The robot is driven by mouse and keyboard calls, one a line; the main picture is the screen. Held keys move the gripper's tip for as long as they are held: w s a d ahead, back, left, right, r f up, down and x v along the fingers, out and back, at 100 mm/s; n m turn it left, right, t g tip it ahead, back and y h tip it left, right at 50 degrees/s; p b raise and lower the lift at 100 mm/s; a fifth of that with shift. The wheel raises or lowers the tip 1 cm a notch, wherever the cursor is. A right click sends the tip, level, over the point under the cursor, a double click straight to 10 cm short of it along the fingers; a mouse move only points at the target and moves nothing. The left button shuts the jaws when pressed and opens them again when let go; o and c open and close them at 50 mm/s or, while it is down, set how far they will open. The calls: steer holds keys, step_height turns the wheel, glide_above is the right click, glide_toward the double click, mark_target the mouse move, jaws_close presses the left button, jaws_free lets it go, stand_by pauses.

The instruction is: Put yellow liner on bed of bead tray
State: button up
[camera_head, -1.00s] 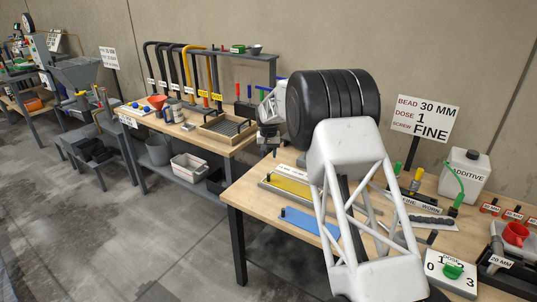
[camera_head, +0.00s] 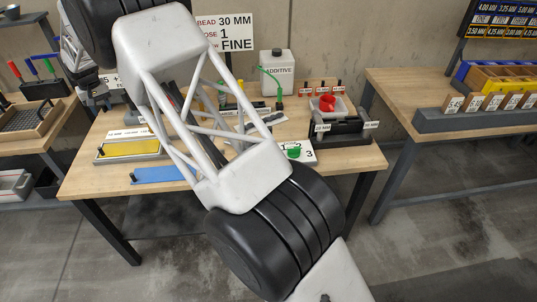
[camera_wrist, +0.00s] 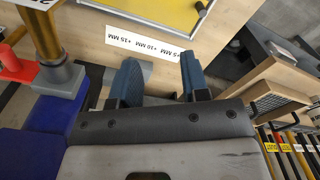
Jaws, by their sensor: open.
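The yellow liner (camera_head: 130,148) is a flat strip with a dark knob at its left end. It lies within a grey-edged tray (camera_head: 108,160) at the left of the middle table. This looks like the bead tray, but I cannot tell for sure. In the wrist view, the yellow liner (camera_wrist: 170,10) shows at the top, with a black knob near the tray's corner. My gripper (camera_wrist: 158,78) is open and empty, its blue-grey fingers apart, short of the tray and a white label. In the head view, my gripper (camera_head: 97,97) is above the table's back left corner, behind the tray.
A blue strip (camera_head: 160,174) with a knob lies in front of the tray. My arm hides the table's middle. A blue block (camera_wrist: 45,135) is left of my gripper.

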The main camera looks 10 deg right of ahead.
steer(key=s+d+r+m, duration=0.1)
steer(key=d+r, duration=0.8)
steer(key=d, duration=0.4)
steer(key=s+d+r+m, duration=0.1)
steer(key=s+d+r, duration=0.4)
steer(key=d, duration=0.5)
steer(key=s+d+r+t, duration=0.1)
steer(key=s+d+r, duration=0.35)
steer(key=d, duration=0.55)
steer(key=s+d+r+m, duration=0.1)
steer(key=s+d+r, duration=0.35)
steer(key=d, duration=0.55)
steer(key=s+d+m, duration=0.2)
steer(key=s+d, duration=1.3)
steer(key=s, duration=0.3)
steer(key=s+d+f, duration=0.3)
steer(key=s+d, duration=0.1)
steer(key=s, duration=0.5)
steer(key=s+d+f+m+t, duration=0.1)
steer(key=s+d+f, duration=0.2)
steer(key=s, duration=0.7)
steer(key=shift+s+d, duration=0.15)
steer(key=shift+d, duration=0.95)
